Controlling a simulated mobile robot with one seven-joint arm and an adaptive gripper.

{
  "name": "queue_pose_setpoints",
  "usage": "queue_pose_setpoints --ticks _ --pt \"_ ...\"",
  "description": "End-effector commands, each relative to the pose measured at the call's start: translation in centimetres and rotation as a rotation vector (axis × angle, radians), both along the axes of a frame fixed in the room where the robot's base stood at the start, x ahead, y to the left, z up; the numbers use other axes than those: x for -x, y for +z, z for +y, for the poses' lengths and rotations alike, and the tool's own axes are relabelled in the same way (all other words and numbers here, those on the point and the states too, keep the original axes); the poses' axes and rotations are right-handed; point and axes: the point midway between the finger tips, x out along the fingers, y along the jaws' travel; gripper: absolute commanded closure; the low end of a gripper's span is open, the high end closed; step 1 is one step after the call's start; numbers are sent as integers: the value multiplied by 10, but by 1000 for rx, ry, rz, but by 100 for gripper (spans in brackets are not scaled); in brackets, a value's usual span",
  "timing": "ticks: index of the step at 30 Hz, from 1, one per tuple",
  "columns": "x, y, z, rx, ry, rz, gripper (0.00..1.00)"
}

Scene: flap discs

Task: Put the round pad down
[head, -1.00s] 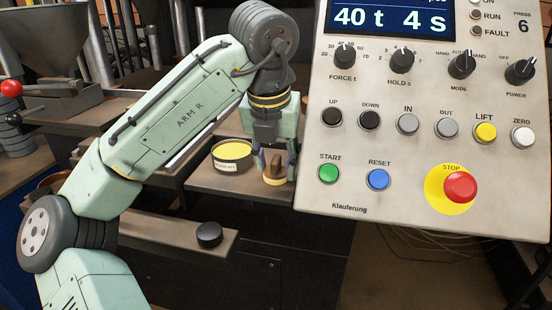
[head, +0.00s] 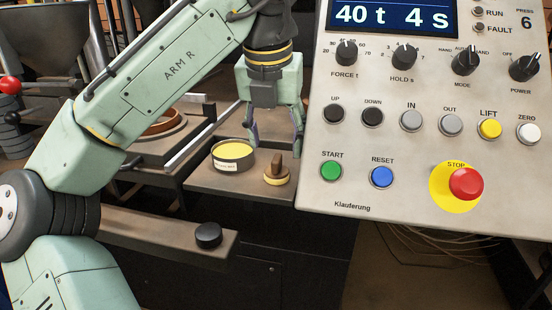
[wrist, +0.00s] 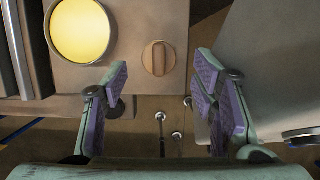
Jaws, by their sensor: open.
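The round pad (head: 277,171) has a brown upright handle and a yellowish base. It stands upright on the brown shelf (head: 215,185), just right of a tin of yellow stuff. My gripper (head: 274,146) is open and empty, raised above and behind the pad in the head view. In the wrist view, the pad (wrist: 158,58) shows from above, ahead of the fingers and apart from them. The open fingers (wrist: 160,98) have purple inner pads, with a clear gap between them.
The yellow-filled tin (head: 234,155) stands close to the pad's left; it also shows in the wrist view (wrist: 83,30). The control panel (head: 410,190) stands close on the right. A black knob (head: 208,234) sits on a bar at front left.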

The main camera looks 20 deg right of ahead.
Motion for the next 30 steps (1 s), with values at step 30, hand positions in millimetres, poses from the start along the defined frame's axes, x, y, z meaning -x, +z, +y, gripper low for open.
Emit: queue_pose_setpoints --ticks 30 --pt "4 50 3 83 46 -31 43"
